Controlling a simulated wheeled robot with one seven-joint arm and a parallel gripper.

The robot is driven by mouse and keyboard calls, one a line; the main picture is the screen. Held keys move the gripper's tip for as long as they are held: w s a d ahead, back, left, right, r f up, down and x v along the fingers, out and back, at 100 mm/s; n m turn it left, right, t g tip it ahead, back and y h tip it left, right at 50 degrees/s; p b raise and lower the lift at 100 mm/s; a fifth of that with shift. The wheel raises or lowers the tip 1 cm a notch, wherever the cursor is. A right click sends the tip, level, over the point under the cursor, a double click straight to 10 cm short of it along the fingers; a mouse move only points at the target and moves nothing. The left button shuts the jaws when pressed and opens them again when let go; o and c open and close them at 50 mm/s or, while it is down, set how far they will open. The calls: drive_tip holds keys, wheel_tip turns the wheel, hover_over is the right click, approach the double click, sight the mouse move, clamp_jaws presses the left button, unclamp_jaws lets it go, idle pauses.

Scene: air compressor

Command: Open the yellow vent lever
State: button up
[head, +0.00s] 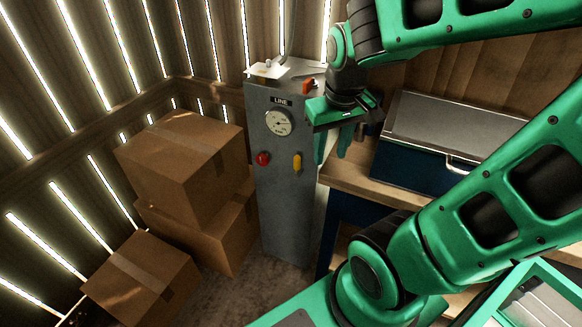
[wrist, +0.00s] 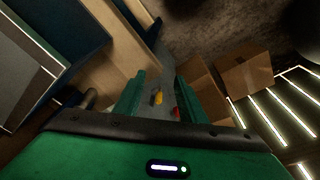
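The yellow vent lever (head: 297,162) is on the front of the grey compressor cabinet (head: 284,205), below and right of a round gauge, and hangs about upright. In the wrist view the yellow lever (wrist: 158,97) shows between my fingers, farther off. My gripper (head: 334,160) is to the right of the lever, pointing down beside the cabinet, and does not touch the lever. In the wrist view my gripper (wrist: 160,80) has its two green fingers apart with nothing held between them.
A red knob (head: 263,159) sits left of the lever; the LINE gauge (head: 279,122) is above. Cardboard boxes (head: 182,165) stand left of the cabinet. A wooden bench (head: 350,185) with a blue toolbox (head: 425,160) is close on the right. Floor in front is partly clear.

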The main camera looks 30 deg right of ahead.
drive_tip(key=w+a+f+n, duration=0.3)
drive_tip(key=w+a, duration=0.1)
drive_tip(key=w, duration=0.2)
drive_tip(key=n+t+h, duration=0.5)
drive_tip(key=n+h, duration=1.1)
drive_tip(key=n, duration=0.6)
approach(295, 164)
drive_tip(key=x, duration=0.8)
drive_tip(key=shift+w+d, duration=0.15)
drive_tip(key=shift+d, duration=0.15)
